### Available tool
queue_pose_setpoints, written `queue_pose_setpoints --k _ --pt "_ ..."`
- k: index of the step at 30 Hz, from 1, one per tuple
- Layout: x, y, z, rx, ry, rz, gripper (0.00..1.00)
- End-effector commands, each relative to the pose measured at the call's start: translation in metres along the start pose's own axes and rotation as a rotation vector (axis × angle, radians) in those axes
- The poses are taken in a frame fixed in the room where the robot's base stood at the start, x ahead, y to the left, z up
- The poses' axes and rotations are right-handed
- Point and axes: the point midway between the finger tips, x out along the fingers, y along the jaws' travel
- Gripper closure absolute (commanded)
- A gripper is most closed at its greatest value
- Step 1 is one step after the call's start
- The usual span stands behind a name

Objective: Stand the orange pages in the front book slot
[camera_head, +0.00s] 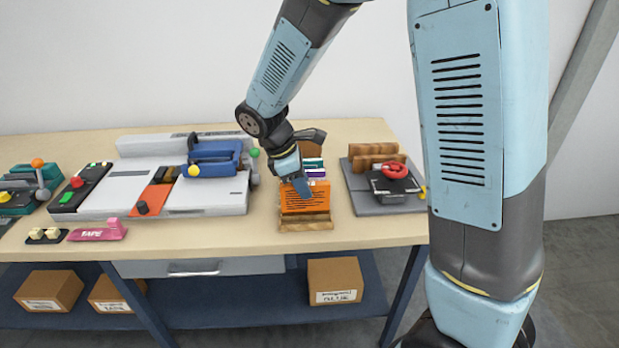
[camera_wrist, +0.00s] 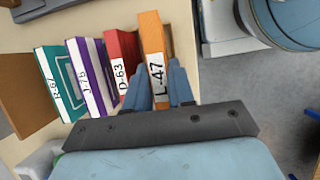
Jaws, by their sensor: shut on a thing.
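The orange pages (camera_head: 305,200), labelled L-47, stand upright at the front of a row of books in the wooden book rack (camera_head: 306,226). They also show in the wrist view (camera_wrist: 152,40). My gripper (camera_head: 301,187) has come down from above, and in the wrist view its blue fingers (camera_wrist: 162,92) are on either side of the orange pages' labelled spine, shut on it. Behind are a red book (camera_wrist: 122,62), a purple book (camera_wrist: 88,80) and a teal book (camera_wrist: 58,85). The pages' lower edge is hidden behind the rack's front board, so I cannot tell whether they rest on the bottom.
A grey stand (camera_head: 384,204) with wooden blocks and a red ring sits just right of the rack. A large grey and white machine (camera_head: 207,198) with a blue clamp stands to the left. A pink tape dispenser (camera_head: 100,231) lies near the front edge.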

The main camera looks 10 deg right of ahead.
Motion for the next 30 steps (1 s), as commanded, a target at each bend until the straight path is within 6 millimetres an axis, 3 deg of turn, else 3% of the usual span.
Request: queue_pose_setpoints --k 12,30 --pt "0.026 -0.001 -0.010 0.000 -0.001 -0.001 1.00" --pt "0.028 0.000 -0.010 0.002 0.000 -0.001 1.00"
